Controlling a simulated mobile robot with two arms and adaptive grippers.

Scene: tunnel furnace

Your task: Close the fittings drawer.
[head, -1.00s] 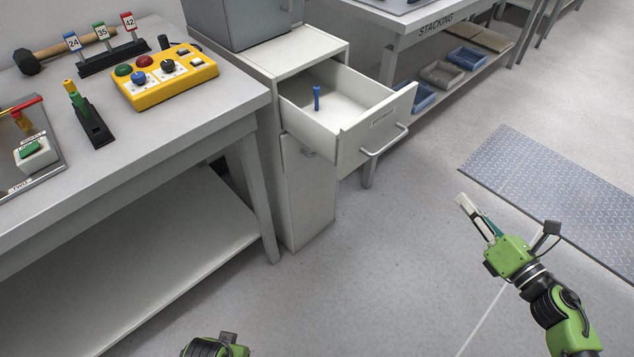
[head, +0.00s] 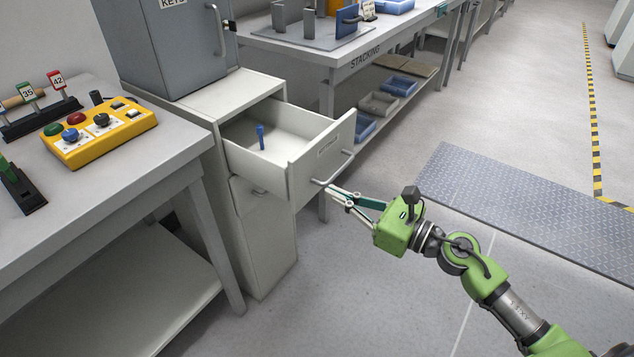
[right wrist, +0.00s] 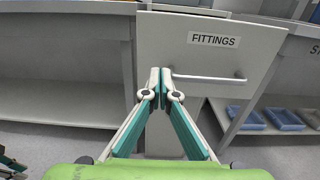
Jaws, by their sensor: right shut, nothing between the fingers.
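The fittings drawer (head: 322,155) is pulled open from the white cabinet (head: 262,235) in the head view. A blue peg-like part (head: 260,136) stands inside it. Its front, labelled FITTINGS, faces me in the right wrist view (right wrist: 215,58), with a horizontal bar handle (right wrist: 210,78). My right gripper (head: 332,191) is shut and empty, its tips just in front of the drawer front, by the handle's lower end. In the right wrist view its fingertips (right wrist: 160,72) overlap the left end of the handle; I cannot tell whether they touch. My left gripper is out of the head view.
A grey workbench (head: 130,165) with a yellow button box (head: 100,133) stands left of the cabinet. A grey KEYS cabinet (head: 170,45) sits on top. The stacking bench (head: 335,58) is behind. Floor in front of the drawer is clear, with a metal floor plate (head: 530,210) at right.

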